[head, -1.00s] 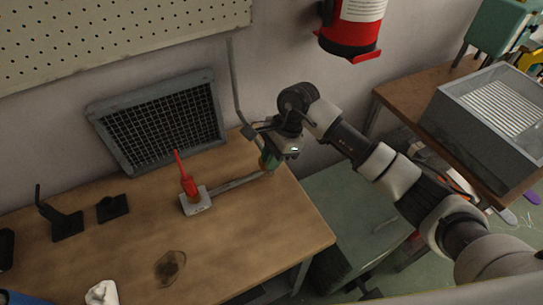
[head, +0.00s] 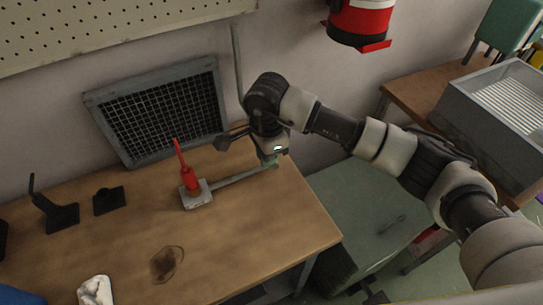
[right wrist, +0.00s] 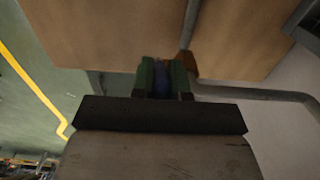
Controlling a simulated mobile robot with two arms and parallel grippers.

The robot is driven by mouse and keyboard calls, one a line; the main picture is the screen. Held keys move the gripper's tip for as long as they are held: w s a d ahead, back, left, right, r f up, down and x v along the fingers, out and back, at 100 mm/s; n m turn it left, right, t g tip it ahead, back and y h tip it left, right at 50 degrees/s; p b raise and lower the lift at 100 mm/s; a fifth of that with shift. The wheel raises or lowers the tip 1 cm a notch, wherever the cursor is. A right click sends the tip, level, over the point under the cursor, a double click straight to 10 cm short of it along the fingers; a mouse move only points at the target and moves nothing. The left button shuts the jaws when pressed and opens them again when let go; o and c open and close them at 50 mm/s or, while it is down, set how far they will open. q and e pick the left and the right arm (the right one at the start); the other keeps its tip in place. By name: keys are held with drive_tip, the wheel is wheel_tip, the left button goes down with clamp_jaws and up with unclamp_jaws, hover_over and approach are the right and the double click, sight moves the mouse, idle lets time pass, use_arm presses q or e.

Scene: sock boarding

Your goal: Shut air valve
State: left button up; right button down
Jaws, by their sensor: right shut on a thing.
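My right gripper (head: 270,160) points down at the back right of the wooden table, where the grey pipe (head: 238,178) ends. In the right wrist view its two green fingertips (right wrist: 162,80) are shut on a narrow blue part, which looks like the air valve's handle (right wrist: 161,82). A brown piece (right wrist: 187,62), perhaps the valve body, sits just right of the fingers. The fingers and wrist hide most of the valve in the head view, so its handle angle cannot be told. My left gripper is not in view.
A red upright tool (head: 189,180) stands on a pale block (head: 197,195) at the pipe's other end. A framed grille (head: 160,110) leans on the wall behind. Black stands (head: 60,217) are at the left. A red extinguisher (head: 360,20) hangs above right.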

drive_tip(key=shift+s+a+f+t+h+b, duration=0.2)
drive_tip(key=shift+a+t+h+b, duration=0.1)
drive_tip(key=shift+h+b, duration=0.35)
drive_tip(key=shift+s+a+f+t+h+b, duration=0.1)
drive_tip(key=shift+a+f+t+h+b, duration=0.15)
drive_tip(key=shift+h+b, duration=0.35)
drive_tip(key=shift+r, duration=0.1)
drive_tip(key=c, duration=1.1)
unclamp_jaws()
drive_tip(key=b+v, duration=0.1)
drive_tip(key=v, duration=1)
drive_tip(key=shift+a, duration=0.1)
